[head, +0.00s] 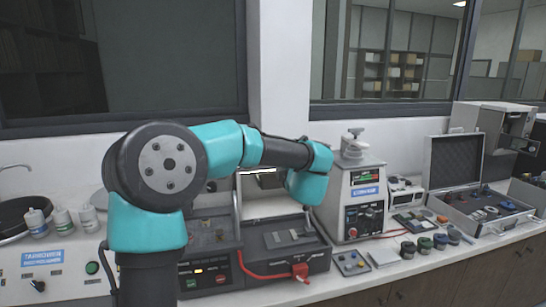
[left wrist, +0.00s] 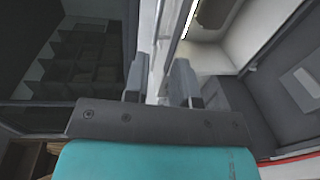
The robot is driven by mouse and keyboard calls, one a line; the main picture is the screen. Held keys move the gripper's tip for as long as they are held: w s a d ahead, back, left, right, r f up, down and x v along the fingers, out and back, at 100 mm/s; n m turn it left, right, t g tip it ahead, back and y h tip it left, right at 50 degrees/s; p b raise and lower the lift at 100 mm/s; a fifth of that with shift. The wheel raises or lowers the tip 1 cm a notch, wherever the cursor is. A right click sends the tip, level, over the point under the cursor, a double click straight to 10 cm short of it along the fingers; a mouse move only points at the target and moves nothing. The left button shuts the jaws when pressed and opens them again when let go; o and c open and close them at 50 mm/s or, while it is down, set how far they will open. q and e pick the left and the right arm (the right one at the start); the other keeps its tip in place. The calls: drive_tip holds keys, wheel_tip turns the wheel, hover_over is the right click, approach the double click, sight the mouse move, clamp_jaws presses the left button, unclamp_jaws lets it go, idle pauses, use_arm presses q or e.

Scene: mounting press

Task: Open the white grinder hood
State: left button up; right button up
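My left arm reaches across the middle of the head view, above a grey bench machine. In the head view its wrist hides its fingertips. In the left wrist view the two fingers of my left gripper (left wrist: 160,85) are apart, with a gap between them. A pale upright strip shows beyond the gap; I cannot tell whether it lies between the fingers or behind them. A white surface with a bright lamp strip, apparently the grinder hood (left wrist: 206,52), lies just right of the fingers. The arm largely hides the hood in the head view. My right gripper is not in view.
The grey machine (head: 286,263) has a red hose on its front. A white press (head: 350,200) stands to its right. Small jars and an open case (head: 488,210) lie farther right. Bottles (head: 61,220) stand at left. Windows and a white pillar (head: 285,70) are behind.

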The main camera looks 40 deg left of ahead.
use_arm(q)
drive_tip(key=x, duration=1.7)
drive_tip(key=shift+w+a+f, duration=0.1)
drive_tip(key=shift+a, duration=0.1)
drive_tip(key=shift+c, duration=0.3)
clamp_jaws()
